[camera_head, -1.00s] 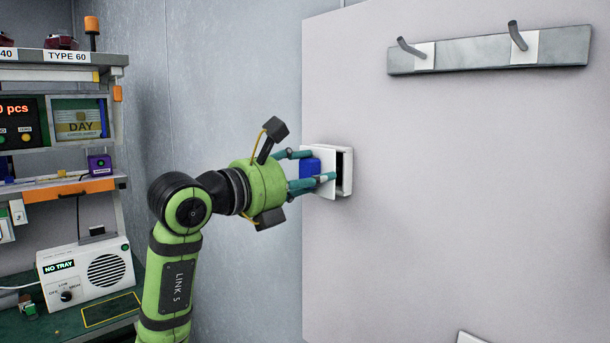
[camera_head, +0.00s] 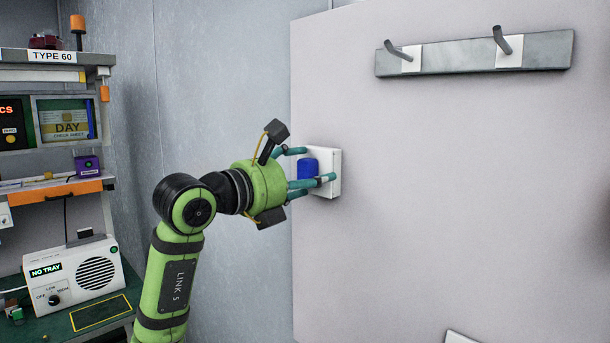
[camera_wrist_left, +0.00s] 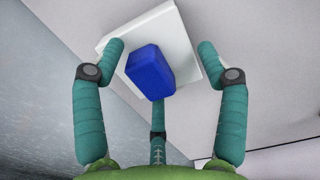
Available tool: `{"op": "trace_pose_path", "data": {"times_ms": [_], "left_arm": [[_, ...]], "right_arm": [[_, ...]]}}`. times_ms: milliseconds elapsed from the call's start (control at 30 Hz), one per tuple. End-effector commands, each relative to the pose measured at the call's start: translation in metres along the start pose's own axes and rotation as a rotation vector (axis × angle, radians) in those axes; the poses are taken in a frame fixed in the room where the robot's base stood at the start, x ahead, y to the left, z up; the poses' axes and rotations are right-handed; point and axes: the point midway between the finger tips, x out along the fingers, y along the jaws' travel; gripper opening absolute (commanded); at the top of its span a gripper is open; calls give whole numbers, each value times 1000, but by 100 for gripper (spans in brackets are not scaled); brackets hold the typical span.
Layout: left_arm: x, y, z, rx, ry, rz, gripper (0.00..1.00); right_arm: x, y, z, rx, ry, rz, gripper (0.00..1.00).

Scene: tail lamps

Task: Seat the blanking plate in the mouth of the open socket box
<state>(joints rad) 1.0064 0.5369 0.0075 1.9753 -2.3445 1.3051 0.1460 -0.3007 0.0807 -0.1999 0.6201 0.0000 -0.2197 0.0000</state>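The blanking plate (camera_head: 327,160) is a flat white plate with a blue block-shaped grip (camera_head: 307,168). It lies over the mouth of the white socket box (camera_head: 338,175) on the pale panel, and no dark opening shows. I cannot tell whether it is fully flush. My left gripper (camera_head: 307,169) is around the blue grip. In the left wrist view, its three teal fingers (camera_wrist_left: 158,75) stand spread, with gaps between them and the blue grip (camera_wrist_left: 150,72). The white plate (camera_wrist_left: 180,40) shows behind the grip. My right gripper is not in view.
A rail with two hooks (camera_head: 475,56) is fixed high on the pale panel (camera_head: 450,200). A shelf unit with a NO TRAY box (camera_head: 75,272) stands at the left. The panel around the socket box is clear.

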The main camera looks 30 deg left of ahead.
Motion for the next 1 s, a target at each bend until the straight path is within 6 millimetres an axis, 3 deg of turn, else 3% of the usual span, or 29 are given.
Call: {"op": "trace_pose_path", "data": {"times_ms": [333, 467, 800, 1000], "left_arm": [[-1, 0, 0, 0, 1, 0, 84], [-10, 1, 0, 0, -1, 2, 84], [-79, 1, 0, 4, 1, 4, 84], [-110, 1, 0, 1, 0, 3, 84]], "right_arm": [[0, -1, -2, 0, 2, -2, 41], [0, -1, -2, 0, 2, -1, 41], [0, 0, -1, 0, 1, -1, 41], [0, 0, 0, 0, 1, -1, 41]]}}
